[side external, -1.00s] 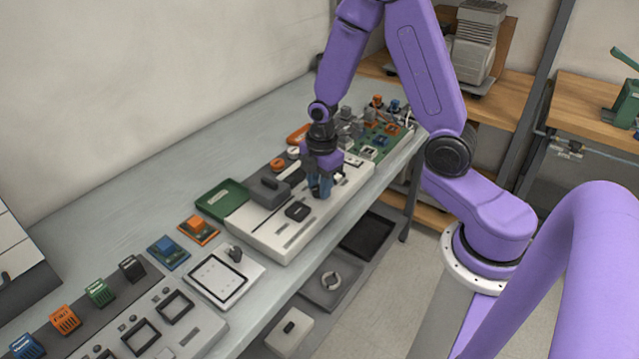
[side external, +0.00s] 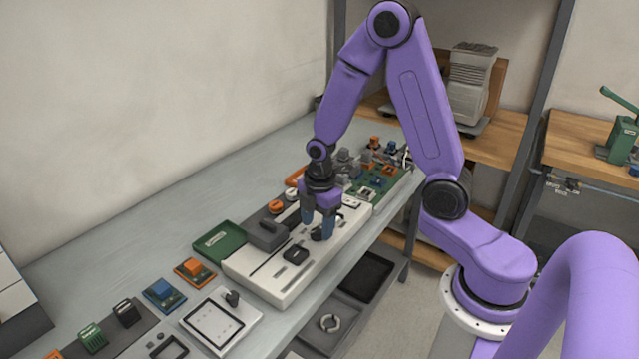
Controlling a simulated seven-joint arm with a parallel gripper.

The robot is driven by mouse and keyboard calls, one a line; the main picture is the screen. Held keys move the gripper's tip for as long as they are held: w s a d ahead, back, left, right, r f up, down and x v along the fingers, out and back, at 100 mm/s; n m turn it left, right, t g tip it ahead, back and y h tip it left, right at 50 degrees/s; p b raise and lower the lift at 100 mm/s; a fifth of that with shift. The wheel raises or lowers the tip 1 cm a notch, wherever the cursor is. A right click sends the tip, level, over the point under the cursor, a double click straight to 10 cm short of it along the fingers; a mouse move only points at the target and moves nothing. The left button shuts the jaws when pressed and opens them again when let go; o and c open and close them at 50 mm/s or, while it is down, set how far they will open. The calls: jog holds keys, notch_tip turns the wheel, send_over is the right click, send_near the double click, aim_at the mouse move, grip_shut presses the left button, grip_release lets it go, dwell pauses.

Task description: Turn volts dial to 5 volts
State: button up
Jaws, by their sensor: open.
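My gripper (side external: 319,230) points down over the right part of the light panel (side external: 285,282) on the bench, its two blue fingers spread apart. A small dark knob (side external: 319,235) shows at the fingertips, partly hidden by the fingers. I cannot tell whether the fingers touch it. A flat black knob-like part (side external: 295,255) lies on the panel to the left of my gripper. No dial markings or volt numbers are readable, so I cannot tell which part is the volts dial or its setting.
A green tray (side external: 220,241) lies left of the panel. A crowded green board (side external: 376,183) lies to the right. Bare bench (side external: 150,225) runs along the wall.

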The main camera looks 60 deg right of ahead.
aim_at(320, 233)
notch_tip(320, 233, up, 16)
jog(key=shift+s, duration=0.45)
jog(key=shift+s+a, duration=0.1)
jog(key=shift+a, duration=0.1)
jog(key=s+a+f+m, duration=0.1)
jog(key=s+a, duration=0.3)
jog(key=s, duration=0.6)
jog(key=s+a+f+m, duration=0.2)
jog(key=s+a, duration=0.2)
jog(key=s, duration=0.7)
jog(key=shift+f+y, duration=0.2)
jog(key=shift+y, duration=0.1)
